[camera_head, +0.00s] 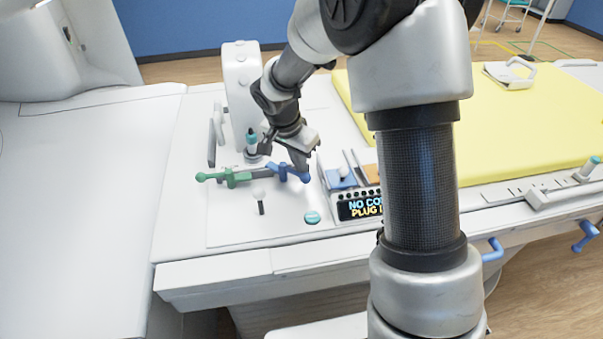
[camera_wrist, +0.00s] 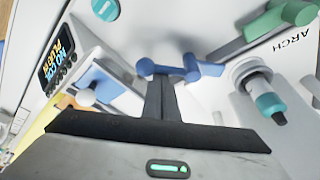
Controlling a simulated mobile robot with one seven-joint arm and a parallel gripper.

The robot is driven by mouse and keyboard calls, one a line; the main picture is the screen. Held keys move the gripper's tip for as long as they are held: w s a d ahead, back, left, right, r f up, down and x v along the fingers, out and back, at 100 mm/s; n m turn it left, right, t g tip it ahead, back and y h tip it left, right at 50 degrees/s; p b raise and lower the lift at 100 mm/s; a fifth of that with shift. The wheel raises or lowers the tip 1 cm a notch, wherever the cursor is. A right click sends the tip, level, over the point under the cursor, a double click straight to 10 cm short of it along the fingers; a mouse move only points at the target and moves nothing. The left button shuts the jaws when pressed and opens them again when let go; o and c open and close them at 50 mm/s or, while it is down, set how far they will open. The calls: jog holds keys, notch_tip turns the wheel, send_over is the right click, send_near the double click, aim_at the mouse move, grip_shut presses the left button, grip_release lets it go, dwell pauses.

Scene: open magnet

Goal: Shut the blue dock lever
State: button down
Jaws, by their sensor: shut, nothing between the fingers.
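The blue dock lever (camera_head: 283,171) lies on the white dock panel, just right of a green lever (camera_head: 230,177). In the wrist view the blue lever (camera_wrist: 200,69) shows a round knob at its left end and a thicker hub at its right; the green lever (camera_wrist: 277,22) is at upper right. My gripper (camera_head: 302,160) is above the blue lever's right end. In the wrist view my gripper (camera_wrist: 161,80) is shut and empty, its fingertips overlapping the lever's bar between knob and hub. I cannot tell whether they touch it.
A teal-collared connector (camera_head: 251,142) stands behind the levers, before a white upright housing (camera_head: 242,75). A display (camera_head: 360,205) and a blue block with a white knob (camera_head: 341,178) are to the right. A round teal button (camera_head: 312,217) lies in front. A yellow mattress (camera_head: 520,120) fills the right.

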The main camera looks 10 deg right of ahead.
jog(key=m+b, duration=0.1)
jog(key=s+a+m+b, duration=0.1)
jog(key=m, duration=0.1)
jog(key=m+g+b, duration=0.1)
jog(key=shift+s+a+f+m+h+b, duration=0.15)
jog(key=shift+a+m+h+b, duration=0.15)
jog(key=shift+h+b, duration=0.1)
jog(key=m, duration=0.1)
jog(key=a+m+g, duration=0.1)
jog(key=shift+s+m, duration=0.3)
jog(key=shift+m, duration=0.1)
jog(key=shift+s+a+b, duration=0.1)
jog(key=shift+b, duration=0.2)
jog(key=shift+a, duration=0.2)
jog(key=shift+r, duration=0.25)
